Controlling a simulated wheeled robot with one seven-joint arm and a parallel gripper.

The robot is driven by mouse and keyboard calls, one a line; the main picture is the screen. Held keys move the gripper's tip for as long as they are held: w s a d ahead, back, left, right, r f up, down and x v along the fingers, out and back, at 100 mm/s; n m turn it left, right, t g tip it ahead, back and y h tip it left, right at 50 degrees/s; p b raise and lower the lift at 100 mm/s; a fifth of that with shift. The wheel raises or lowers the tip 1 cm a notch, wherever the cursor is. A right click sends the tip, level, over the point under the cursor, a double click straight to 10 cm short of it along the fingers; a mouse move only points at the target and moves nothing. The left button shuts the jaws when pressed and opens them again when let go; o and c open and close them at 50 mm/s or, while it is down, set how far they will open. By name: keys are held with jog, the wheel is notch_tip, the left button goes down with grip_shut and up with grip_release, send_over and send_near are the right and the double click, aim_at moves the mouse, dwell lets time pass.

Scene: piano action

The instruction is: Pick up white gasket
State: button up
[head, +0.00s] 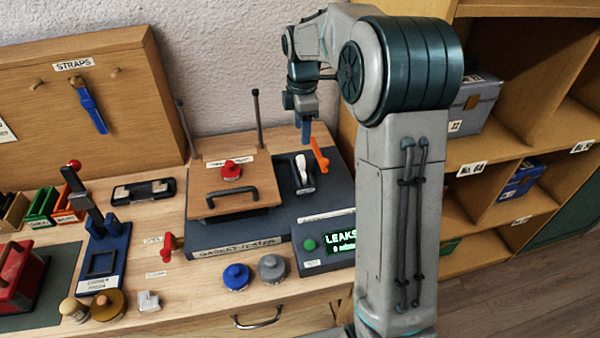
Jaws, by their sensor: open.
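I cannot make out a white gasket for certain. A small whitish piece (148,301) lies at the table's front edge, too small to identify. A white part (301,168) stands on the dark grey tester (235,238), just left of an orange lever (319,156). My gripper (305,141) points down with its blue fingers above the back right of the tester, close to the orange lever. It is open, and I see nothing between its fingers. My arm hides part of the tester's right side.
A wooden lid (215,180) with a black handle and red knob sits on the tester. Its display (340,240) reads "LEAKS". Blue (236,277) and grey (271,268) knobbed pieces stand in front. A blue clamp stand (106,258) is left. Shelves (520,155) stand at right.

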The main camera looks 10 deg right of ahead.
send_over(301, 157)
notch_tip(301, 157, down, 4)
jog(key=shift+w+d+f, duration=0.15)
jog(key=shift+f, duration=0.05)
jog(key=shift+s+f+p, duration=0.15)
jog(key=shift+f+p, duration=0.15)
jog(key=shift+f, duration=1)
jog(key=shift+s+f+p, duration=0.1)
jog(key=shift+f+p, duration=0.2)
jog(key=shift+f, duration=1)
grip_shut()
